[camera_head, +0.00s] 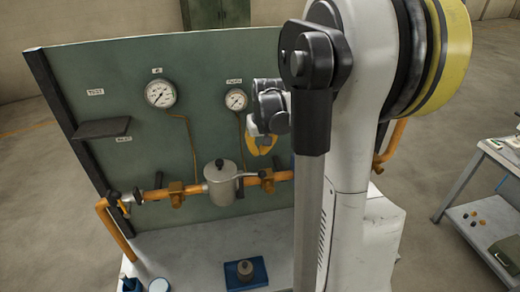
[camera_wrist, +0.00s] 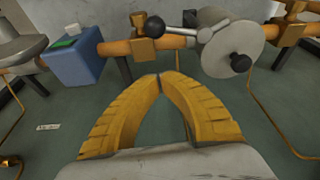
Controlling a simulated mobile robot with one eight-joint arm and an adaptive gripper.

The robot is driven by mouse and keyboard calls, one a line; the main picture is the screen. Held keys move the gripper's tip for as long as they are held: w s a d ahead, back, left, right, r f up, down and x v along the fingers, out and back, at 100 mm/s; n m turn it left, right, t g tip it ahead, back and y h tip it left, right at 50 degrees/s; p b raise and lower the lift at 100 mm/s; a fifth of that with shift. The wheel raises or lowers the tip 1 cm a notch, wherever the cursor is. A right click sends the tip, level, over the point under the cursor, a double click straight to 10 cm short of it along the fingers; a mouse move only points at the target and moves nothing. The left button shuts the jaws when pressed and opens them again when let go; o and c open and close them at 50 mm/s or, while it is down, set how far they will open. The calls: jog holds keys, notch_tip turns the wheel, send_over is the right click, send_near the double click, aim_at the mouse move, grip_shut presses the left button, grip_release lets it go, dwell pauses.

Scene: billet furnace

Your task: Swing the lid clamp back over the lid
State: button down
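The grey canister (camera_head: 222,187) sits in the orange pipe line, with its round lid (camera_head: 218,170) on top and a dark knob in the middle. The lid (camera_wrist: 222,45) and its black knob (camera_wrist: 240,62) also show in the wrist view. The lid clamp (camera_head: 250,175) is a metal lever that points right, off the lid. In the wrist view the clamp lever (camera_wrist: 180,31) runs left from the lid's edge to a black ball end (camera_wrist: 154,26). My gripper (camera_head: 262,147) is above and right of the canister. Its yellow fingertips (camera_wrist: 160,77) meet, with nothing between them, apart from the lever.
The orange pipe (camera_head: 158,195) runs along the green panel (camera_head: 110,70), with gauges (camera_head: 160,94) above. A blue box (camera_wrist: 75,60) with a green top stands by the pipe. A blue tray (camera_head: 246,274) with a small part lies on the bench in front. A side table (camera_head: 490,180) stands right.

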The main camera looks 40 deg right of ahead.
jog(key=x, duration=0.6)
jog(key=s, duration=0.1)
jog(key=s+a, duration=0.1)
jog(key=s, duration=0.1)
jog(key=shift+s+a+r, duration=0.2)
jog(key=shift+a+r, duration=0.1)
jog(key=shift+a, duration=0.05)
